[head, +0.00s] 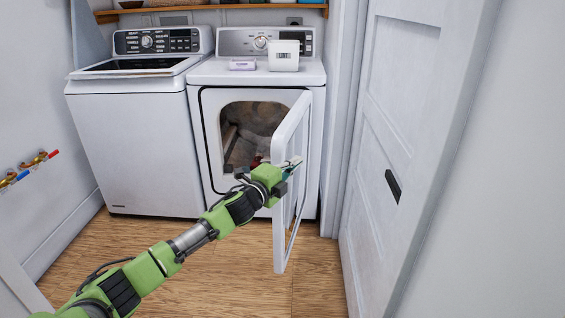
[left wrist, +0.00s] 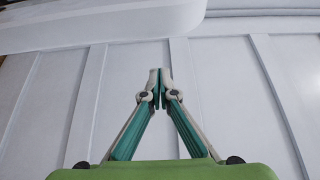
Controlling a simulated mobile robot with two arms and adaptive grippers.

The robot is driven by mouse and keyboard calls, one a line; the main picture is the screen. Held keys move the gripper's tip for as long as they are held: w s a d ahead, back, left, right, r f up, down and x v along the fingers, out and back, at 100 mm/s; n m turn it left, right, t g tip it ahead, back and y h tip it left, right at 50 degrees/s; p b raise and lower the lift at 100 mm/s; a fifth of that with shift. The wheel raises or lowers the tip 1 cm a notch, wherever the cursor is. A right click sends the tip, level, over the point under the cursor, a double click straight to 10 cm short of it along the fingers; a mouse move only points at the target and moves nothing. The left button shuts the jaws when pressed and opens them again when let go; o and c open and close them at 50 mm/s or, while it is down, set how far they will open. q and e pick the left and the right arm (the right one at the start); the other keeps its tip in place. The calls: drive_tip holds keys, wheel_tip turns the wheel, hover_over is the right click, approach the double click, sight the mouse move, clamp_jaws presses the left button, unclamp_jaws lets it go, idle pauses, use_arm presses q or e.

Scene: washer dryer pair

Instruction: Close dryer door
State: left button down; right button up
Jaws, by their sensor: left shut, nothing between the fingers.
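The dryer (head: 262,205) is the right-hand white machine at the back of the head view. Its door (head: 280,232) is hinged on the right and stands wide open toward me, seen nearly edge-on. The opening (head: 250,132) shows a dark drum behind it. My left gripper (head: 293,165) is at the middle of the door, overlapping its frame in the head view; I cannot tell whether it touches. In the left wrist view its fingertips (left wrist: 159,75) meet, shut and empty, with white panelled surfaces beyond. My right gripper is in neither view.
A white washer (head: 135,145) stands left of the dryer. A white box (head: 284,55) and a small purple-and-white pack (head: 242,64) sit on the dryer. A white panelled room door (head: 395,150) closes off the right. Wooden floor (head: 150,240) lies clear in front.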

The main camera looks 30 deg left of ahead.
sight(282, 161)
use_arm(q)
drive_tip(key=shift+s+a, duration=0.2)
drive_tip(key=shift+a, duration=0.75)
drive_tip(key=shift+s+a, duration=0.2)
drive_tip(key=shift+a, duration=0.75)
drive_tip(key=shift+a, duration=0.1)
